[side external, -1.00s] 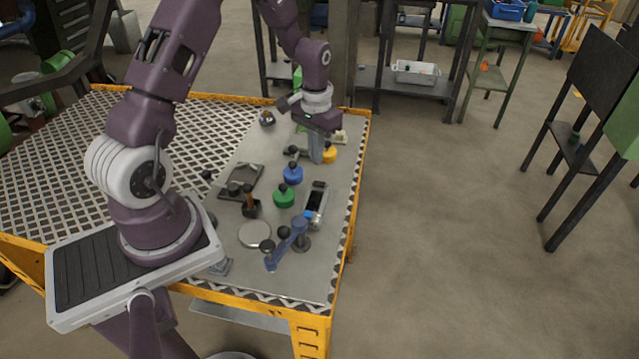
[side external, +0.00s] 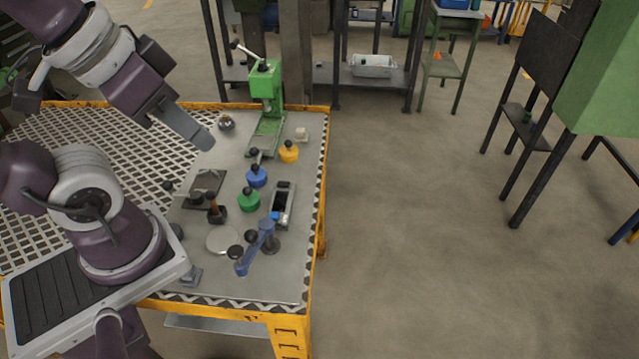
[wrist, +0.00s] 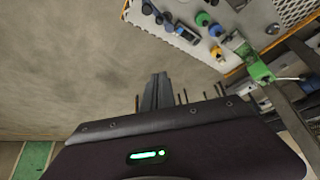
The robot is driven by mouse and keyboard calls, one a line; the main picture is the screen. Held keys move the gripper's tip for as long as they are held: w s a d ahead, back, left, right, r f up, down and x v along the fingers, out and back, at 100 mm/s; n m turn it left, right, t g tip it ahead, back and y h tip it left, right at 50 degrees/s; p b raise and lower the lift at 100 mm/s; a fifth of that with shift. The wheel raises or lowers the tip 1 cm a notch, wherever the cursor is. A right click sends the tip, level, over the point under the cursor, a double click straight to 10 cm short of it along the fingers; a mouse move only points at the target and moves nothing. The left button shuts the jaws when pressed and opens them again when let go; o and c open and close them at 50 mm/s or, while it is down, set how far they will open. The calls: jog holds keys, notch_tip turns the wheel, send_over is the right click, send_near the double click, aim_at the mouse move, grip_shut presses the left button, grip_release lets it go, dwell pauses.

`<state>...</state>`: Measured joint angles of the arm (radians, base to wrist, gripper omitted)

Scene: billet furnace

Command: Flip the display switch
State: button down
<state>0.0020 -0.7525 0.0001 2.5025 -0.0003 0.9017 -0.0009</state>
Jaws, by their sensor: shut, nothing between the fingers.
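A grey box-like device (side external: 283,203) with a small blue patch and a dark end lies on the right side of the grey table plate; it also shows in the wrist view (wrist: 187,34). It looks like the display unit, but I cannot make out its switch. My gripper (side external: 204,141) is shut and empty, raised over the left part of the table, up and left of the device. In the wrist view my shut fingers (wrist: 157,92) point toward bare floor.
Yellow (side external: 289,153), blue (side external: 256,178) and green (side external: 249,201) knobbed pieces stand beside the device. A green press (side external: 267,88) stands at the back. A blue lever piece (side external: 257,246) stands in front. A round pale disc (side external: 223,240) lies left of it.

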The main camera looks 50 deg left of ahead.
jog(key=m+g, duration=0.6)
jog(key=m, duration=0.3)
send_over(289, 184)
notch_tip(289, 184, down, 18)
jog(key=shift+f, duration=0.1)
notch_tip(289, 184, down, 14)
jog(key=shift+r, duration=0.1)
